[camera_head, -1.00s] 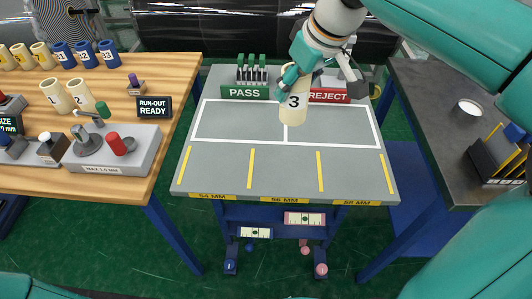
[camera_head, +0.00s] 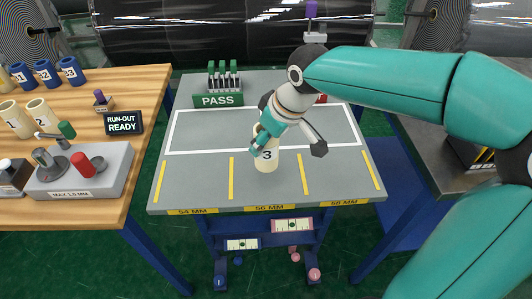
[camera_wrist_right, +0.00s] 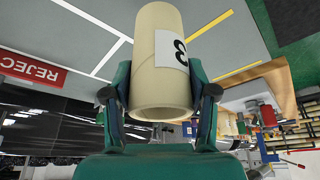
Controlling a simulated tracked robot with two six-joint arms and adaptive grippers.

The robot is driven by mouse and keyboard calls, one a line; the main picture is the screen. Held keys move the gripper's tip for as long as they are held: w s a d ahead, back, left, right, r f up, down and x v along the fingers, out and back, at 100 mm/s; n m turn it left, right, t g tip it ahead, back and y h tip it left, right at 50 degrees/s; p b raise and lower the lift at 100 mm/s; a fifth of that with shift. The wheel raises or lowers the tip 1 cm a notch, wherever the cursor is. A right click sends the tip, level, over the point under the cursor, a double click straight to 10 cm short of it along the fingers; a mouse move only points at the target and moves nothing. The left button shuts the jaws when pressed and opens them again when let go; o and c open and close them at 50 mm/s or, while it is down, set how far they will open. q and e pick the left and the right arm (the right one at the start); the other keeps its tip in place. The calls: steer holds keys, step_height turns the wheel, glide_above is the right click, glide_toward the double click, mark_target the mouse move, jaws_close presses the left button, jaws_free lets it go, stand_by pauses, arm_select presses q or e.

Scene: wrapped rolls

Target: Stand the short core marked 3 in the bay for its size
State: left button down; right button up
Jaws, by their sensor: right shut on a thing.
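The short cream core marked 3 (camera_head: 267,157) is in my right gripper (camera_head: 266,138), over the middle bay of the grey table (camera_head: 190,190). This bay lies above the 56 MM label (camera_head: 264,208), between two yellow lines. The core looks nearly upright with its 3 facing the front. I cannot tell whether its base touches the table. In the right wrist view, the gripper (camera_wrist_right: 160,98) has a finger on each side of the core (camera_wrist_right: 150,50), whose open end faces the camera. My left gripper is not in view.
The 54 MM bay (camera_head: 194,190) and 58 MM bay (camera_head: 338,182) are empty. A green PASS rack (camera_head: 218,100) stands at the back. Left, a wooden bench (camera_head: 110,205) holds other cores, a gauge block (camera_head: 80,172) and a RUN-OUT READY sign (camera_head: 123,123).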

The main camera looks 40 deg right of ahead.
mark_target(268, 150)
steer(key=shift+f, duration=2.1)
steer(key=shift+f+b, duration=0.1)
steer(key=shift+b, duration=0.2)
steer(key=o, duration=1.4)
steer(key=shift+c, duration=0.2)
steer(key=shift+s+r, duration=0.1)
steer(key=shift+r, duration=0.45)
steer(key=p+v, duration=0.1)
steer(key=v, duration=1)
steer(key=shift+s, duration=0.2)
